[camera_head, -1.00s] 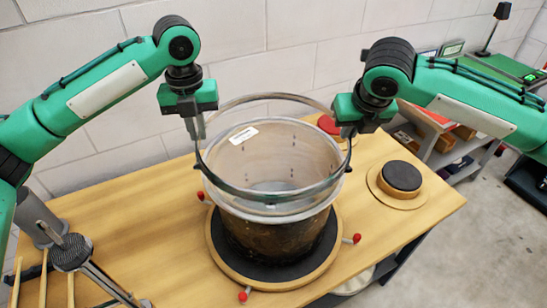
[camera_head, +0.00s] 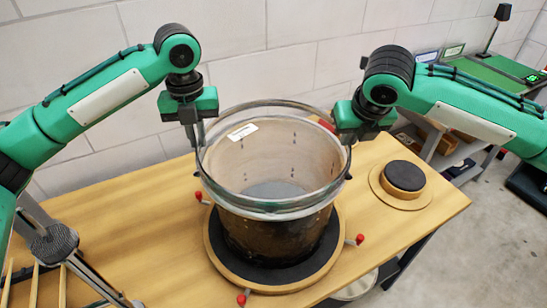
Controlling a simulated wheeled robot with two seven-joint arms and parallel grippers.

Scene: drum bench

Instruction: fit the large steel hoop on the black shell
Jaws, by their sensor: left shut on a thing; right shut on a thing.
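The black shell (camera_head: 262,238) stands upright, open end up, on a round dark-topped wooden stand (camera_head: 222,256) on the bench. Its pale inside shows, with a white label near the rim. The large steel hoop (camera_head: 222,198) is around the shell's top, roughly level, with its far side above the shell's far edge. I cannot tell whether it touches the shell's rim. My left gripper (camera_head: 194,138) is shut on the hoop at its left side. My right gripper (camera_head: 347,140) is shut on the hoop at its right side; its fingertips are partly hidden.
Red-tipped pegs (camera_head: 359,239) stick out around the stand. A small round dark pad on a wooden disc (camera_head: 404,178) lies at the bench's right. A metal stand (camera_head: 55,243) is at the lower left. A red thing shows behind the shell. The front right of the bench is clear.

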